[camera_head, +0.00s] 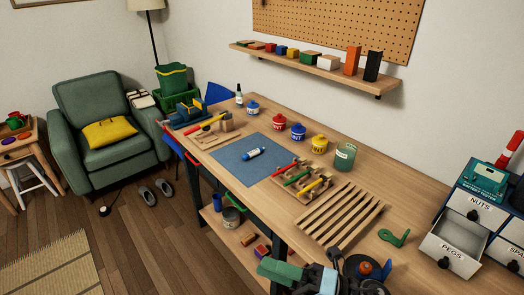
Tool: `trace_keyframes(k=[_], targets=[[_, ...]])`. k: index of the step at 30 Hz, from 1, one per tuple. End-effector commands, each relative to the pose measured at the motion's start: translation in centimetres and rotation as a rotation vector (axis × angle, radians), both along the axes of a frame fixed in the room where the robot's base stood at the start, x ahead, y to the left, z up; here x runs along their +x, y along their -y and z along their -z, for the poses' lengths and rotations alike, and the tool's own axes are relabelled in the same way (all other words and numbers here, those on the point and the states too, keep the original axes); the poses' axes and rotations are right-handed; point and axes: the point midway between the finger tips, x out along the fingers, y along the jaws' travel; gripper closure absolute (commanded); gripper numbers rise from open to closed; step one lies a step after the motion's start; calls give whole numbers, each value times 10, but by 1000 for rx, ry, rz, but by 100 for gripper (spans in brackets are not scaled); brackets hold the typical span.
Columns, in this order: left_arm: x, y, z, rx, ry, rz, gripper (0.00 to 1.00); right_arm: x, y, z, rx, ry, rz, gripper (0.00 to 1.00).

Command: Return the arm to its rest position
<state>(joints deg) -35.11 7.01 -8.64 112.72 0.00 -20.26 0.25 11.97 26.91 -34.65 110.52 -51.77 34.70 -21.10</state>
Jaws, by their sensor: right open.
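My right gripper (283,273) shows at the bottom edge, low in front of the workbench (408,172). It is dark with green parts, it is open, and I see nothing held in it. Part of my right arm shows beside it and is cut off by the frame edge. My left gripper is not in view.
On the bench are a blue mat (232,168) with a blue-and-white tube, a slatted wooden rack (342,215), paint pots and a glass jar (345,157). An open PEGS drawer (452,249) juts out at right. A lower shelf (222,238) holds cans and blocks.

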Motion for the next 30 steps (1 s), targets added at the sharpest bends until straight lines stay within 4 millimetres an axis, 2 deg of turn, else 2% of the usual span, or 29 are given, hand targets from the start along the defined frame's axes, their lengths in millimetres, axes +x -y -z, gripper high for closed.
trace_keyframes(k=[1, 5, 8, 11, 15, 18, 21, 24, 27, 30], targets=[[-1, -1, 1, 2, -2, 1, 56, 6, 9, 8, 86, -143, 84, 56], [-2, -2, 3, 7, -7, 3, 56, 21, 43, 40, 288, -508, 302, 56], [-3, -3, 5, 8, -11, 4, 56, 21, 76, 82, 434, -795, 472, 56], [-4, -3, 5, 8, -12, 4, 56, 5, 110, 135, 571, -1083, 646, 56], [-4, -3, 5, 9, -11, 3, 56, -40, 147, 203, 734, -1432, 858, 56], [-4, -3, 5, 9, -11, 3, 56, -77, 165, 240, 825, -1627, 981, 56], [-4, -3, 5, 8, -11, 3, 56, -108, 176, 264, 890, -1765, 1070, 56], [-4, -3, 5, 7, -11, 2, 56, -129, 182, 277, 930, -1847, 1125, 56], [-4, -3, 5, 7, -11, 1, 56, -139, 184, 283, 948, -1885, 1150, 56], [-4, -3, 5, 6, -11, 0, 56, -140, 185, 284, 951, -1892, 1154, 56]])
